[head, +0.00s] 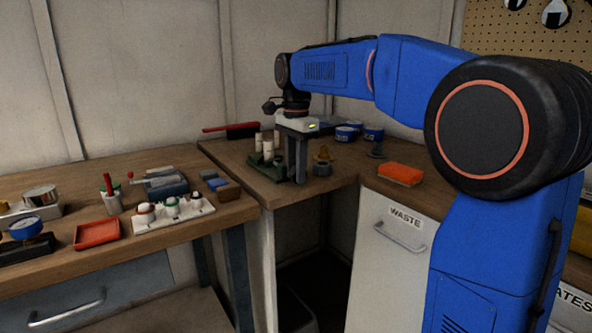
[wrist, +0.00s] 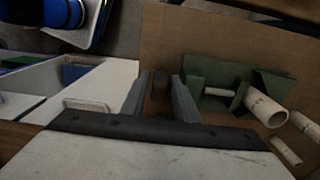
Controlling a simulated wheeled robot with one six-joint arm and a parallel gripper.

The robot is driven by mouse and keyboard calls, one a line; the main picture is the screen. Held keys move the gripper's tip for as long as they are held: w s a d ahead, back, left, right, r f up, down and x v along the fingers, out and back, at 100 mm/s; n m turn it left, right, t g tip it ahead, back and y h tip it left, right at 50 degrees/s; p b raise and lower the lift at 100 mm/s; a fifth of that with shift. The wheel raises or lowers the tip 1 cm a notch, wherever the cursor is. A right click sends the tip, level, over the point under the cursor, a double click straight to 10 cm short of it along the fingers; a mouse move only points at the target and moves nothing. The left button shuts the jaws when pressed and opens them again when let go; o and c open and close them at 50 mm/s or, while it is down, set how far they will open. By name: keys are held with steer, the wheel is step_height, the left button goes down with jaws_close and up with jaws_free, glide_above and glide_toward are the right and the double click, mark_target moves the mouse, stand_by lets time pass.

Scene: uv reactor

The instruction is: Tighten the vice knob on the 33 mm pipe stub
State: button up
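A green vice (head: 266,168) stands on the corner of the wooden bench. It also shows in the wrist view (wrist: 208,76), right of my fingers. White pipe stubs (head: 268,150) stand at it; one stub (wrist: 265,108) leans by its green jaw in the wrist view. Their size marks are too small to read. My gripper (head: 296,180) points down just right of the vice. In the wrist view its two grey fingers (wrist: 160,92) are spread apart.
Blue tins (head: 346,133) stand behind. An orange block (head: 400,174) lies farther right, above the waste cabinet (head: 385,230). The left bench holds a red tray (head: 97,233) and several small items.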

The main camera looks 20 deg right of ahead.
jaws_close()
steer(key=shift+d, duration=0.1)
steer(key=shift+d+g+y, duration=0.1)
steer(key=shift+g+y, duration=0.2)
steer(key=shift+y, duration=1.2)
